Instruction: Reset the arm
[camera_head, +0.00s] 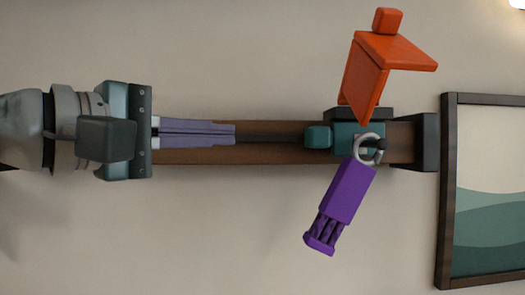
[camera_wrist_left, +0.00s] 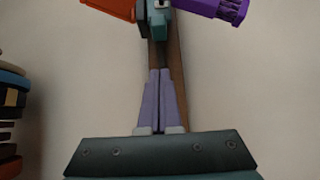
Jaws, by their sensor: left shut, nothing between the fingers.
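My left gripper (camera_head: 235,134) comes in from the left in the head view. Its two pale purple fingers are closed together with nothing between them. They lie in front of a brown wooden bar (camera_head: 270,152). The fingers also show in the left wrist view (camera_wrist_left: 160,72), pointing along the bar. At the bar's right end is a teal and dark clamp-like fixture (camera_head: 343,138), apart from the fingertips. A silver ring (camera_head: 362,142) on it bears a purple handle-like piece (camera_head: 345,193) that hangs tilted down to the left. My right gripper is not in view.
An orange angled piece (camera_head: 385,60) stands above the fixture. A framed picture (camera_head: 448,190) is on the wall at the right. Several stacked dark and coloured items (camera_wrist_left: 12,110) show at the left wrist view's left edge.

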